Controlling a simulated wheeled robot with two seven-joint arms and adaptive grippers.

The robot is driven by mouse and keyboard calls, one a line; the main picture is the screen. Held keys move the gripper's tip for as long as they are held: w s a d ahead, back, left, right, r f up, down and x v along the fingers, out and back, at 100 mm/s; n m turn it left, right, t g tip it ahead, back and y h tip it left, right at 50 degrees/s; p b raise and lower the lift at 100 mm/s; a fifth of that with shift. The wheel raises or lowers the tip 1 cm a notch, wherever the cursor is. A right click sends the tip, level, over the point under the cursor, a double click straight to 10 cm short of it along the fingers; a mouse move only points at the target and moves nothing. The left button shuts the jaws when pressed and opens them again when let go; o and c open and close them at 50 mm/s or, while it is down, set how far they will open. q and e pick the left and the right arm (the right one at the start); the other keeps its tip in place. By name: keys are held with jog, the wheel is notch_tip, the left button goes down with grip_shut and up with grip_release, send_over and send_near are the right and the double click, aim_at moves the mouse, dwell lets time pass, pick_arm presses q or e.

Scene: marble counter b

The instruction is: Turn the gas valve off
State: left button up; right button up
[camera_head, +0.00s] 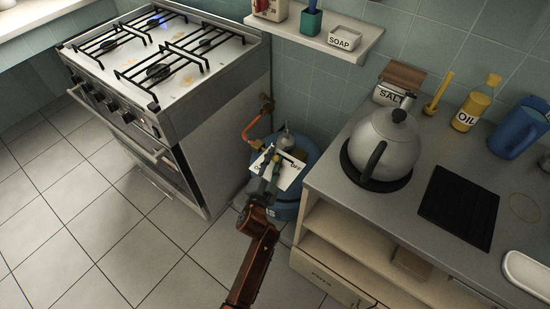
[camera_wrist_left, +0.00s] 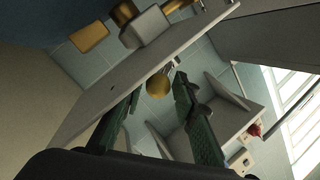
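The blue gas cylinder (camera_head: 285,211) stands on the floor between the stove and the counter. A white card with partly hidden lettering, ending in "FF" (camera_head: 296,164), lies on its top, with grey and yellowish valve parts (camera_head: 288,153) by it. My left gripper (camera_head: 272,160) is over the card and hides part of the valve. In the left wrist view its two dark fingers (camera_wrist_left: 158,84) are apart, with a round brass part (camera_wrist_left: 158,85) seen between the tips. I cannot tell whether they touch it. My right gripper is not in view.
An orange hose (camera_head: 252,127) runs from a wall pipe to the cylinder. The stove (camera_head: 205,75) is on the left, with a blue flame (camera_head: 156,21) on a back burner. The counter with a kettle (camera_head: 392,140) is close on the right. The tiled floor at left is clear.

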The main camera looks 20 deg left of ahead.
aim_at(275, 157)
pick_arm(q)
notch_tip(275, 157, up, 8)
jog(key=shift+d+r, duration=0.1)
jog(key=shift+r, duration=0.95)
